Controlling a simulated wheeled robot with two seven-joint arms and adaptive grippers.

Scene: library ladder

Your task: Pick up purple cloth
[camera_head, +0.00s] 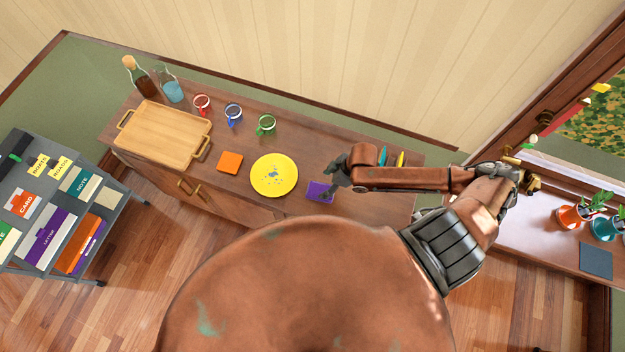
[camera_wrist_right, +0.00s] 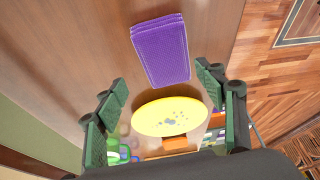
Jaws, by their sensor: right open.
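The purple cloth (camera_head: 319,191) lies folded on the wooden cabinet top, just right of the yellow plate. It also shows in the right wrist view (camera_wrist_right: 160,50), flat and whole, beyond the fingertips. My right gripper (camera_head: 338,176) is over the cloth's right side in the head view and hides part of it. In the right wrist view my right gripper (camera_wrist_right: 165,85) is open, its two green-padded fingers apart with nothing held between them. I cannot tell its exact height above the cloth. My left gripper is not in view.
The yellow plate (camera_head: 274,176) with dark specks and an orange cloth (camera_head: 230,162) lie to the left. A wooden tray (camera_head: 162,134), bottles and several mugs stand farther left and back. Teal and yellow items stand behind my right forearm. The cabinet's front edge is close to the cloth.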

